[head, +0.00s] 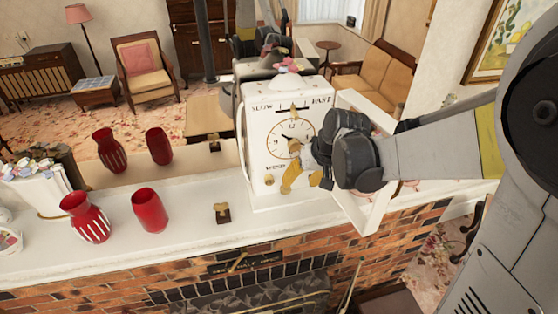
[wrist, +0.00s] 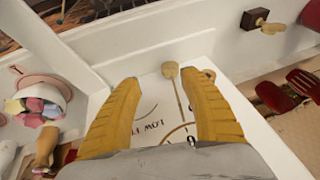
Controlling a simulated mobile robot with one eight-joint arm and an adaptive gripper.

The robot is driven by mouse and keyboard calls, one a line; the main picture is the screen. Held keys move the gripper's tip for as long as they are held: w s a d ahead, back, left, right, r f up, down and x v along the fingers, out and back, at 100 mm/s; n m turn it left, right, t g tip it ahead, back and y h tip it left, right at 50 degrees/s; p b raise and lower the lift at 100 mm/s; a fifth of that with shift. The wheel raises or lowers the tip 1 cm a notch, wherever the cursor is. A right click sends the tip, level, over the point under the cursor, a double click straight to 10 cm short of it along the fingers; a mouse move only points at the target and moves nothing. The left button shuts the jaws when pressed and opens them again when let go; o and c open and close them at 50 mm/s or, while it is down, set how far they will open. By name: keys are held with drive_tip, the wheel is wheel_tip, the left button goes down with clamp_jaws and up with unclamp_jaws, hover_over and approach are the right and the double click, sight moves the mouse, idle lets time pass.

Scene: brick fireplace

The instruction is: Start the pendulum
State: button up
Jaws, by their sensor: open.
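The white clock (head: 255,135) stands on the mantel, its dial and the words SLOW and FAST facing me. In the wrist view, a tan rod with a round end, apparently the pendulum (wrist: 170,70), lies in front of the clock's white face (wrist: 150,100). My gripper (head: 304,183) is at the clock's lower right front. In the wrist view its ridged yellow fingers (wrist: 158,78) are open, one on each side of the rod, with gaps to it. Contact cannot be seen. In the head view the gripper hides the pendulum and part of the dial.
Two red vases (head: 150,211) (head: 86,218) and a small brass piece (head: 222,213) stand left of the clock on the mantel (head: 180,235). A white frame-like object (head: 372,208) is close to the gripper at right. A mirror behind the mantel reflects the room.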

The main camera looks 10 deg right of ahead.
sight(291, 193)
drive_tip(key=x, duration=0.6)
drive_tip(key=shift+w+d+f, duration=0.1)
drive_tip(key=shift+w+f, duration=0.2)
clamp_jaws()
